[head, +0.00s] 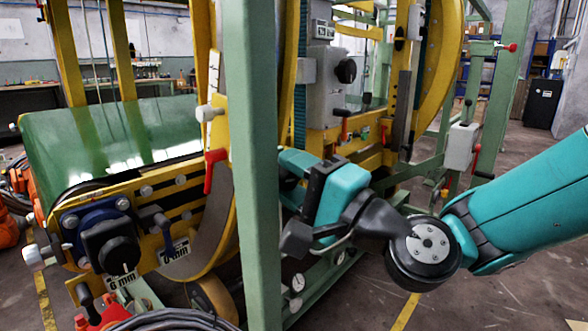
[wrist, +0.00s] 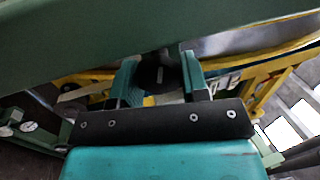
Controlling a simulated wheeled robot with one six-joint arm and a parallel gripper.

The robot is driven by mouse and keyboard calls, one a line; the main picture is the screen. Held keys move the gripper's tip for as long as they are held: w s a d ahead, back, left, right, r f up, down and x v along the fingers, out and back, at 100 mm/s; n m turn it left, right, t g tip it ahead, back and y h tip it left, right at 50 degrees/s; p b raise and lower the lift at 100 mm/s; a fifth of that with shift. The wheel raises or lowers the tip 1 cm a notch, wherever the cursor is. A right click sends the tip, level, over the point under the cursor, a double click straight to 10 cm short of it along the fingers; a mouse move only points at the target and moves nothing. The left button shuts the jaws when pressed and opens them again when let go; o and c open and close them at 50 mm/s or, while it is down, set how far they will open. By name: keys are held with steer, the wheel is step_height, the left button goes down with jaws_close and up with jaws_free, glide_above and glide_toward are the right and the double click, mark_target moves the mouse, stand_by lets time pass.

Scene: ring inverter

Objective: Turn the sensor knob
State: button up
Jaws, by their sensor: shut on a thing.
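In the wrist view, a dark, rounded knob (wrist: 155,72) with a small light mark sits between the two teal-and-grey fingers of my gripper (wrist: 160,76). I take it to be the sensor knob. The fingers are shut on it, one on each side. In the head view, my teal gripper reaches left behind the green upright post (head: 258,170). The post hides the fingertips and the knob there. How far the knob is turned cannot be told.
The green post stands close in front of my gripper, and a green beam (wrist: 90,30) crosses the wrist view. Yellow ring frames surround the area. A grey box with a black knob (head: 346,70) is above. A red lever (head: 213,168) is left of the post. Floor is open at right.

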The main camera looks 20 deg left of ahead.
steer(key=shift+f+m+p, duration=0.1)
steer(key=shift+m+p, duration=0.65)
steer(key=shift+m, duration=1.55)
steer(key=o, duration=0.6)
steer(key=shift+o, duration=0.2)
